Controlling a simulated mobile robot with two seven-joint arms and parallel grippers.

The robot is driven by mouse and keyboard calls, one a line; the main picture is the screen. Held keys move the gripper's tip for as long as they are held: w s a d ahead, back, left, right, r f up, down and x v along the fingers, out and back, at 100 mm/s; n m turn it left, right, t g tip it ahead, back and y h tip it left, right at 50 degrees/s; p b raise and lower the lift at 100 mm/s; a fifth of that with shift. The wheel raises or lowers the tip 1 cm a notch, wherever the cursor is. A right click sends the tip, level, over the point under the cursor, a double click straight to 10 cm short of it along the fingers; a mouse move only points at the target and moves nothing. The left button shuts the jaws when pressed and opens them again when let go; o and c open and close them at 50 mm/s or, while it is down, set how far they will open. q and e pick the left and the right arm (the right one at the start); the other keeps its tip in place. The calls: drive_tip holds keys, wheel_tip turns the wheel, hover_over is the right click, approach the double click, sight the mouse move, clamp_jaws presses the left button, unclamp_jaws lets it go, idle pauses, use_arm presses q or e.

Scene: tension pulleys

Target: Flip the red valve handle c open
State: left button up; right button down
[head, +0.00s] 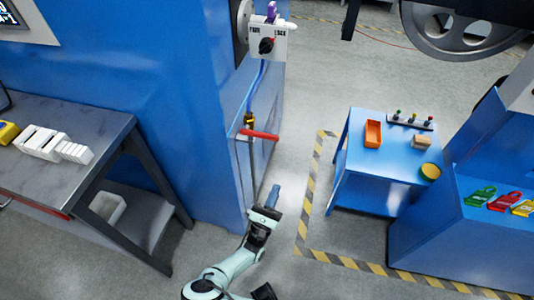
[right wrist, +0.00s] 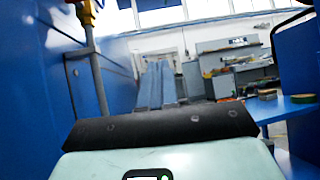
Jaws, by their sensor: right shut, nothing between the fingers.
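The red valve handle (head: 259,135) sticks out sideways to the right from a yellow valve body (head: 249,119) on a pipe beside the blue cabinet. The valve body shows cut off at the top left of the right wrist view (right wrist: 86,13), with its grey pipe (right wrist: 97,80) below. I see one red handle and no readable letter on it. My right gripper (head: 275,188) is below the handle in the head view, apart from it. Its blue-grey fingers are shut together and empty, and also show in the right wrist view (right wrist: 158,82). My left gripper is not in view.
The blue cabinet wall (head: 150,90) stands left of the pipe. A switch box (head: 268,42) with a black knob is above. A blue table (head: 365,170) with an orange bin (head: 373,133) stands to the right. Grey floor between them is clear.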

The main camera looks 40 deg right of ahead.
sight(259, 135)
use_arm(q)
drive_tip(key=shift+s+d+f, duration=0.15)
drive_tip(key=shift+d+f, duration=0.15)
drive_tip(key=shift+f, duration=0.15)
use_arm(e)
drive_tip(key=w+a+n+t, duration=0.1)
drive_tip(key=a+r+n+t+y, duration=0.1)
drive_tip(key=t, duration=0.1)
drive_tip(key=w+a+r+n+t, duration=0.1)
drive_tip(key=a+t, duration=0.1)
drive_tip(key=shift+w+a+r+y, duration=0.1)
drive_tip(key=shift+w+r+y, duration=0.05)
drive_tip(key=shift+w+y, duration=0.15)
drive_tip(key=s+a+r+x, duration=0.1)
drive_tip(key=x, duration=1.2)
drive_tip(key=shift+s+r, duration=0.25)
drive_tip(key=shift+r, duration=0.1)
drive_tip(key=shift+a, duration=0.15)
